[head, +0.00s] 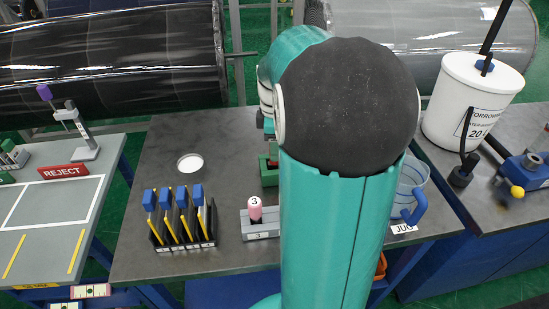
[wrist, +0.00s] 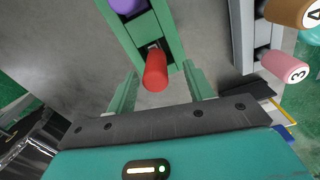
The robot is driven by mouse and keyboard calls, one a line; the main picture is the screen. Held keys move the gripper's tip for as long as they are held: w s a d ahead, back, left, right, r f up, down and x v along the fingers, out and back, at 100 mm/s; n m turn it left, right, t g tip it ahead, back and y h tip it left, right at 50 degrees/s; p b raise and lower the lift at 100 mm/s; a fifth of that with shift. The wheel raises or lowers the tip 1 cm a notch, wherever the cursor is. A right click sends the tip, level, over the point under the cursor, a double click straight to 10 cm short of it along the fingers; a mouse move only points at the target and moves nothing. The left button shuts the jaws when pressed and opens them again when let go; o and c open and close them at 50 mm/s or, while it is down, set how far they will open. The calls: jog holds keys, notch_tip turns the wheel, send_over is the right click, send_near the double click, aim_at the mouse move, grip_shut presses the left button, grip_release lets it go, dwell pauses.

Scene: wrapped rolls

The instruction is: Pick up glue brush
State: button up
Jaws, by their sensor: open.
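My gripper (wrist: 161,72) is open in the wrist view, its two green fingers apart. A red rounded handle (wrist: 155,70) stands between the fingers, with no clear contact. It sits in a green holder (wrist: 165,30), which also holds a purple-topped piece (wrist: 127,5). I cannot tell whether the red handle is the glue brush. In the head view, part of the green holder (head: 268,172) shows beside my arm, which hides the rest and the gripper. Several blue-and-yellow sticks (head: 183,215) stand in a black rack (head: 208,243) at the left; they may be brushes.
A grey holder (head: 262,229) with a pink peg marked 3 (head: 255,209) stands close to the green holder. A clear jug (head: 412,187) is right of my arm, a white bucket (head: 468,110) farther right. A white round dish (head: 190,163) lies on the grey table (head: 135,225).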

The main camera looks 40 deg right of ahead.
jog(key=f, duration=0.5)
jog(key=shift+w+d, duration=0.2)
jog(key=shift+r, duration=0.1)
jog(key=c, duration=1.1)
jog(key=shift+o, duration=0.2)
jog(key=shift+r, duration=0.1)
jog(key=shift+r, duration=0.6)
jog(key=s+a+r, duration=0.8)
jog(key=s+r, duration=0.3)
jog(key=shift+s+r, duration=0.2)
jog(key=shift+r, duration=0.1)
